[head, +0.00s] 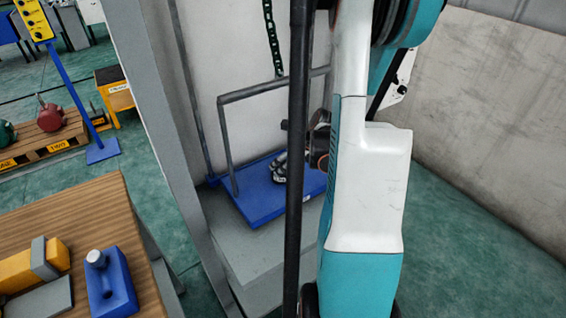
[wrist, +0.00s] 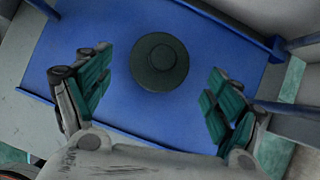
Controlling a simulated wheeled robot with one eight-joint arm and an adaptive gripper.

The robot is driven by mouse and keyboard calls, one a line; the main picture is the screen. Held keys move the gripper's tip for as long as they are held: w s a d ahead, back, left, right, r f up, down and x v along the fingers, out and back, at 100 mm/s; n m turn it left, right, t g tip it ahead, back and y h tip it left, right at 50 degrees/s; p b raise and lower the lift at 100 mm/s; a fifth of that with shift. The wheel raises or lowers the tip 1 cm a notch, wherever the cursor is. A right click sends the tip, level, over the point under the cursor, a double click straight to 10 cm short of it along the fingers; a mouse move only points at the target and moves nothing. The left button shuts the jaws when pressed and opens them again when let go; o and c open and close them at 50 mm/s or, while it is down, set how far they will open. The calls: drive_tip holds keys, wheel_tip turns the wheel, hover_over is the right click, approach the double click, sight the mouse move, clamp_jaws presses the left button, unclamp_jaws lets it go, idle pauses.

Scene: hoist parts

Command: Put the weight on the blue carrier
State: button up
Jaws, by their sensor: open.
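The blue carrier (head: 255,207) is a flat blue platform with a grey tube frame, standing on a grey ledge in the head view. It fills much of the wrist view (wrist: 60,35). The weight (wrist: 159,62), a dark green round piece with a smaller round top, appears to stand on the carrier, inside its edges. My gripper (wrist: 160,75) is open above the carrier, with one green-padded finger on each side of the weight and a visible gap to both. In the head view my gripper (head: 281,167) is over the carrier, and the weight cannot be made out there.
A dark vertical pole (head: 298,120) stands before the carrier, and a green chain (head: 272,40) hangs behind it. A grey post (head: 160,130) rises to the left. A wooden table (head: 85,215) holds a blue block (head: 112,285) and a yellow part (head: 35,265).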

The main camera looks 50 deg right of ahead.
drive_tip(key=p+v, duration=0.2)
drive_tip(key=v, duration=0.4)
drive_tip(key=shift+s+r, duration=0.15)
drive_tip(key=shift+r, duration=0.15)
